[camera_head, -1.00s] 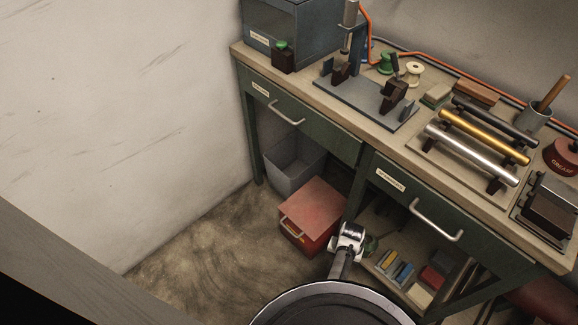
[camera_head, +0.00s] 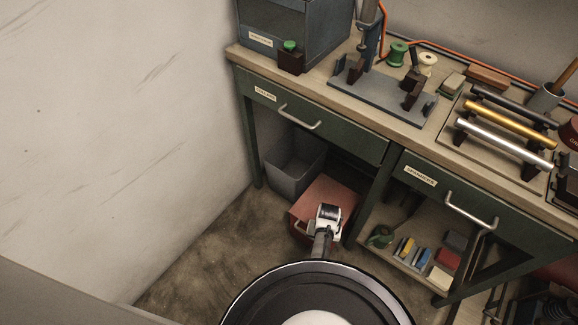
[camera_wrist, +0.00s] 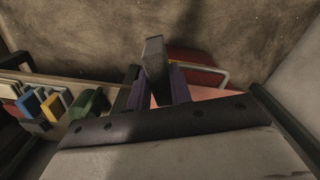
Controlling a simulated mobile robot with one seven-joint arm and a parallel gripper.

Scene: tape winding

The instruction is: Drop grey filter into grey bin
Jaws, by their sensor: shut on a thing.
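The grey bin (camera_head: 283,187) stands open on the floor under the bench, against the left leg, in the head view. A flat dark grey piece, taken as the grey filter (camera_wrist: 154,58), stands upright between the fingers of my gripper (camera_wrist: 158,88) in the wrist view. My gripper is shut on it. In the head view, my white wrist shows in front of the red box, right of and nearer than the bin. The fingers and the filter are hidden there. I cannot make out the bin clearly in the wrist view.
A red box (camera_head: 327,190) with a handle sits right of the bin; it also shows beyond my fingers in the wrist view (camera_wrist: 196,76). The bench drawers (camera_head: 310,126) overhang the bin. Floor at left is clear.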

